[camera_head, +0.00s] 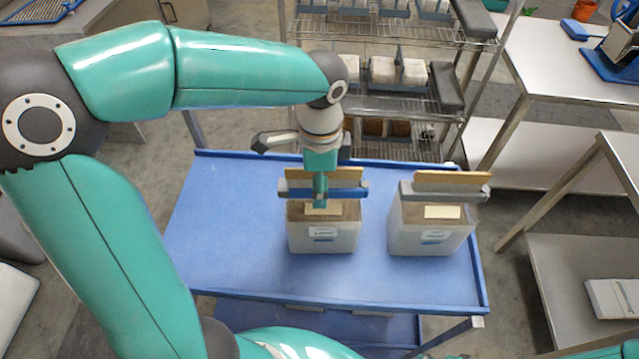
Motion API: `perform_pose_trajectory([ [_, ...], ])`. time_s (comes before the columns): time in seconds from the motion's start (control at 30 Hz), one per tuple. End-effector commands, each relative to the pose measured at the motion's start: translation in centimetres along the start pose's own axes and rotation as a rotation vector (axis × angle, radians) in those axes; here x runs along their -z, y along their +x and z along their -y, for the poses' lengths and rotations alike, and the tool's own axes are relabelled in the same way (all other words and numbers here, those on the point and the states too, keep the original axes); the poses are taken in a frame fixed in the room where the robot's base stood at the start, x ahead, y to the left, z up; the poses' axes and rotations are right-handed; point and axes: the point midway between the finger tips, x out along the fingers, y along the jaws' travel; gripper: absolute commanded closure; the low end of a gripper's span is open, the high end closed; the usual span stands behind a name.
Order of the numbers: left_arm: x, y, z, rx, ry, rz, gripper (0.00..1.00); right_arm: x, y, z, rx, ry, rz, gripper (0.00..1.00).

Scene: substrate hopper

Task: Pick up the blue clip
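The blue clip (350,191) lies across the top of the left substrate bag (322,236), which stands upright on the blue cart (230,235). My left gripper (320,193) comes down from above at the middle of the clip, and its teal finger overlaps the clip and hides part of it. I cannot tell whether its fingers are closed on the clip or only around it. My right gripper is not in view.
A second bag (430,235) with a grey clip (465,194) stands to the right on the cart. The cart's left side is clear. A wire rack (395,104) with bags is behind, and metal tables (560,60) are at the right.

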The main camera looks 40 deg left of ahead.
Motion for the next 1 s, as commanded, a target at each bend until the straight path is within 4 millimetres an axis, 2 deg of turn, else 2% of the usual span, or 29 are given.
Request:
perform_pose_trajectory([
  [0.07,0.0,0.0,0.0,0.0,0.0,0.0,0.36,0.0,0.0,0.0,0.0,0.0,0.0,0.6],
  [0.43,0.0,-0.1,0.0,-0.001,0.001,0.0,0.96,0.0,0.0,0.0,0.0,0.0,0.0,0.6],
  [0.77,0.0,-0.2,0.0,-0.001,0.001,0.001,0.98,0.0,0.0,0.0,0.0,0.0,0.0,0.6],
  [1.0,0.1,-1.9,0.0,0.002,0.0,-0.002,0.98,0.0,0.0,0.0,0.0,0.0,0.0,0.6],
])
